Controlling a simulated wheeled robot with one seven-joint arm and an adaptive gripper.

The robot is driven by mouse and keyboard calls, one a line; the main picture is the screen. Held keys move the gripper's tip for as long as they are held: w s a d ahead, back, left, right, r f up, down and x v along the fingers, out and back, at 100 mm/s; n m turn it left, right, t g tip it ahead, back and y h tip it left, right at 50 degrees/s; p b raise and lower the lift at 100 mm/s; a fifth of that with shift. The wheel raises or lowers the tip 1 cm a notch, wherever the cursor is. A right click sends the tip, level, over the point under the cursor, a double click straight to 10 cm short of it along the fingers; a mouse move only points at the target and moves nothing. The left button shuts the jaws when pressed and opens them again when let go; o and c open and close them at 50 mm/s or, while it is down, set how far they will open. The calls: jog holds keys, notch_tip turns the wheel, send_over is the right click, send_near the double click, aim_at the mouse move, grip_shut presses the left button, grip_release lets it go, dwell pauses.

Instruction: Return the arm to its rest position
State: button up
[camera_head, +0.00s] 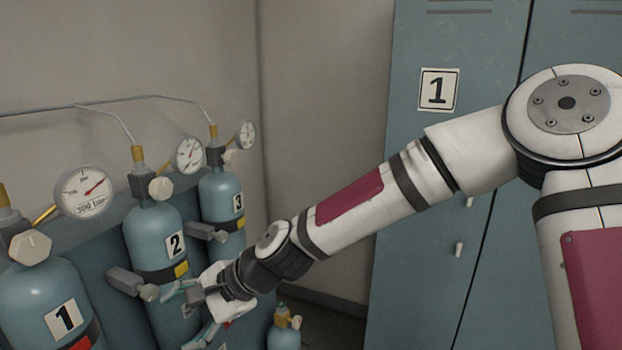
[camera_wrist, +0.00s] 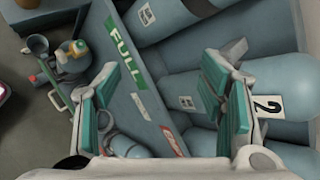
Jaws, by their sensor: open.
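My arm reaches from the right side of the head view down and left towards the gas cylinders. My gripper (camera_head: 192,315) is at the arm's end, in front of cylinder 2 (camera_head: 155,235). In the wrist view my gripper (camera_wrist: 165,95) shows two teal-padded fingers spread apart with nothing held between them. The rack panel with a green FULL label (camera_wrist: 124,52) lies beyond the fingers. The right finger is close to the cylinder labelled 2 (camera_wrist: 290,107) in that view; whether they touch I cannot tell.
Cylinder 1 (camera_head: 45,295) stands at the left and cylinder 3 (camera_head: 222,195) farther back. Gauges and clamps stick out near the gripper. A small cylinder (camera_head: 284,335) stands below my forearm. A blue locker (camera_head: 440,180) marked 1 is behind the arm.

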jog(key=s+d+r+n+t+h, duration=0.1)
jog(key=d+n+h, duration=0.25)
jog(key=d, duration=0.75)
jog(key=s+d+r+n+t+h, duration=0.1)
jog(key=s+d+r+n+h, duration=0.2)
jog(key=d, duration=0.7)
jog(key=s+d+r+h, duration=0.1)
jog(key=s+d+r, duration=0.1)
jog(key=s+d, duration=0.2)
jog(key=s+d+r+n+t+h, duration=0.1)
jog(key=s+d+r, duration=0.2)
jog(key=d, duration=0.6)
jog(key=s+d+r+n+t+h, duration=0.1)
jog(key=s+d+r, duration=0.2)
jog(key=s+d, duration=0.3)
jog(key=shift+d+r, duration=0.25)
jog(key=shift+d, duration=0.15)
jog(key=shift+h, duration=0.25)
